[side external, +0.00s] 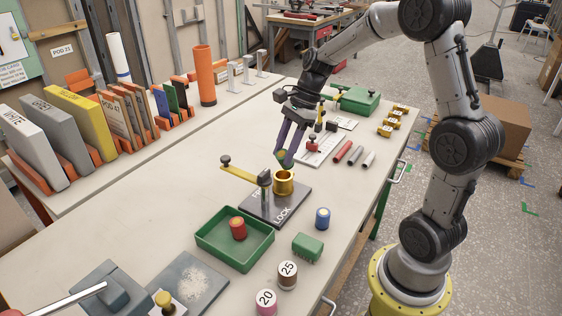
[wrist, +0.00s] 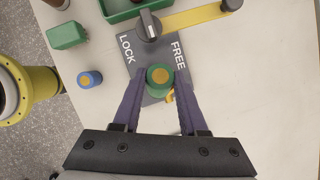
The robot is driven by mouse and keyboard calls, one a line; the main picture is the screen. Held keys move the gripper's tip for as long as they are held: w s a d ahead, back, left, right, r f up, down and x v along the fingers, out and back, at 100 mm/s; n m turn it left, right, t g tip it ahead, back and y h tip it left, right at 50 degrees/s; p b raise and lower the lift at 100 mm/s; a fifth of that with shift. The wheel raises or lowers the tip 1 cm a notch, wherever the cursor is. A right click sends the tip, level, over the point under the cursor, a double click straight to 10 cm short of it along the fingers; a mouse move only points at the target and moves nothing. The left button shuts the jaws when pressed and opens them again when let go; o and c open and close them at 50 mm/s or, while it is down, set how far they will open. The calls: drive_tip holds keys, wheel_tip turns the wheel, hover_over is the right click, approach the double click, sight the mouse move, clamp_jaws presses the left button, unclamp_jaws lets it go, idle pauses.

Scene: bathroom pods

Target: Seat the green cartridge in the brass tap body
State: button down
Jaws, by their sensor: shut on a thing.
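My gripper (wrist: 158,84) is shut on the green cartridge (wrist: 159,79), which has a tan round centre on its top. In the side view my gripper (side external: 284,160) points down close above the brass tap body (side external: 284,185). The brass body is a round, open-topped cup on a dark grey plate (side external: 290,210) marked FREE and LOCK. In the wrist view the cartridge covers most of it, and a bit of brass (wrist: 170,97) shows below right of the cartridge. A dark knob (wrist: 149,25) stands beside it, with a yellow lever (wrist: 195,18) extending towards the FREE side.
A green tray (side external: 234,256) holding a red-orange cartridge (side external: 238,228) lies in front. Rods (side external: 349,153) lie behind right. The table's left middle is clear.

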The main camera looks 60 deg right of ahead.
sight(281, 162)
drive_tip(key=shift+w+d+f, duration=0.1)
drive_tip(key=shift+w+f, duration=0.5)
drive_tip(key=shift+f, duration=1.5)
drive_tip(key=shift+c, duration=2.2)
unclamp_jaws()
drive_tip(key=shift+f, duration=0.1)
